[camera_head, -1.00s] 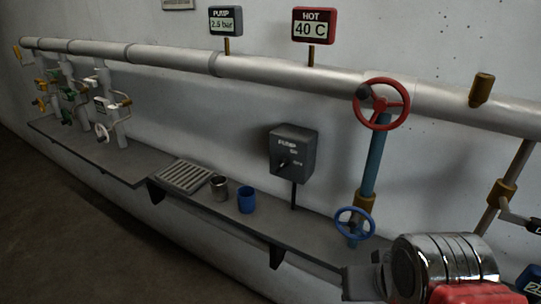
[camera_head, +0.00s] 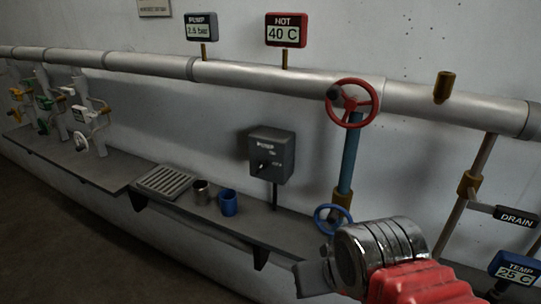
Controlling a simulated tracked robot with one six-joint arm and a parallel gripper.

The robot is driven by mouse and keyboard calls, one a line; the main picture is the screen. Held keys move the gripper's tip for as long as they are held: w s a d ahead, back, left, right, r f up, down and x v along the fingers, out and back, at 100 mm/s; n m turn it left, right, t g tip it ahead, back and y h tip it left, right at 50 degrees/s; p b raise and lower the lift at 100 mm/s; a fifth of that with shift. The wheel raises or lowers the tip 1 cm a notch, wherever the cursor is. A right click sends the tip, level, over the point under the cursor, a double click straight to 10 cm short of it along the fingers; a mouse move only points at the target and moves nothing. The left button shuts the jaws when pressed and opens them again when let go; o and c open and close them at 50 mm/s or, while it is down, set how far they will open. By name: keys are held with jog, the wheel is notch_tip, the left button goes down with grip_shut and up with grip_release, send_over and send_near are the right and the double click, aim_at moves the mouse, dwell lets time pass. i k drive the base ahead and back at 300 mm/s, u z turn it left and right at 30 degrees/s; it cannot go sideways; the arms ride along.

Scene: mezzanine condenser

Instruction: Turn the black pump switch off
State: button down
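The black pump switch (camera_head: 271,155) is a dark box on a short post above the shelf, in the middle of the head view. It has a small knob (camera_head: 262,167) low on its front face and small white lettering, with "OFF" to the right of the knob. The exact knob direction is too small to tell. My arm shows at the lower right, with a silver joint and red link. A grey end part of it lies at the shelf's front edge, right of and below the switch. My gripper's fingers cannot be made out.
A red handwheel (camera_head: 352,103) on a blue pipe (camera_head: 350,153) and a blue handwheel (camera_head: 333,219) stand right of the switch. A metal cup (camera_head: 201,192), blue cup (camera_head: 228,203) and grate (camera_head: 165,182) sit on the shelf (camera_head: 110,180). A large pipe (camera_head: 150,62) runs above.

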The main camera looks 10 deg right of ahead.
aim_at(263, 165)
jog(key=k, duration=0.5)
jog(key=u, duration=1.65)
jog(key=i, duration=0.3)
jog(key=u, duration=0.35)
